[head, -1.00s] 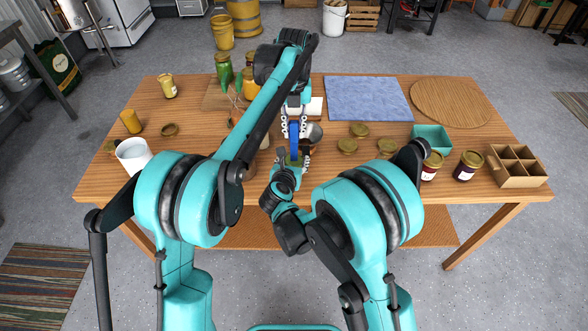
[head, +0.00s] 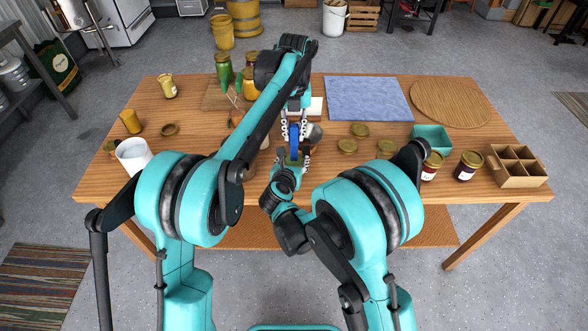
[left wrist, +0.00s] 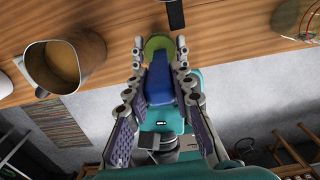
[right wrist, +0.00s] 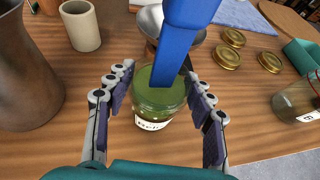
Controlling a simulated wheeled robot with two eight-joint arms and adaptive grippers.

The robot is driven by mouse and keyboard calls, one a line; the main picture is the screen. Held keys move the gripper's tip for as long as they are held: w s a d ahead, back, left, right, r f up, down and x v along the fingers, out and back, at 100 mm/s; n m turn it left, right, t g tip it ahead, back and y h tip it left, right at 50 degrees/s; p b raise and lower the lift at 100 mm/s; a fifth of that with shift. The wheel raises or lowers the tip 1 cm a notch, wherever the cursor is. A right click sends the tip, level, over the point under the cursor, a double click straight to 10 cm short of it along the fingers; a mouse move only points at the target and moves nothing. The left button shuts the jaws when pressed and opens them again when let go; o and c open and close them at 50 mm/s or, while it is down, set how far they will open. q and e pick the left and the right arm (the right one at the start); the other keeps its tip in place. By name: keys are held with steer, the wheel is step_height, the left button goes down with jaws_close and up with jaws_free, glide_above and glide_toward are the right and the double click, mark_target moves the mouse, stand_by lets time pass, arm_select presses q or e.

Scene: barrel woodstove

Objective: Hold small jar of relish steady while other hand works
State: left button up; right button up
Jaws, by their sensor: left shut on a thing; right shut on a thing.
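The small jar of relish (right wrist: 150,122) is glass with green contents and a white label, upright in the right wrist view. My right gripper (right wrist: 158,76) is shut on it, one finger on each side. The jar's green top also shows in the left wrist view (left wrist: 158,43). My left gripper (head: 293,130) is above it, shut on a blue tool (left wrist: 158,80). The tool's blue shaft (right wrist: 183,35) comes down over the jar's mouth in the right wrist view. It hides part of the mouth, so I cannot tell how deep its end reaches.
A metal funnel (right wrist: 152,22) stands behind the jar. A brown pot (right wrist: 25,75) and a beige cup (right wrist: 80,27) are at left. Several gold lids (right wrist: 228,60) lie at right. A blue mat (head: 368,98), teal bin (head: 432,138) and cardboard divider box (head: 515,168) are farther right.

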arm_select(q)
steer(key=shift+f, duration=0.35)
steer(key=shift+r, duration=0.2)
steer(key=shift+r, duration=0.9)
steer(key=shift+f, duration=1.1)
steer(key=shift+r, duration=0.15)
steer(key=shift+r, duration=1)
steer(key=shift+r, duration=3.7)
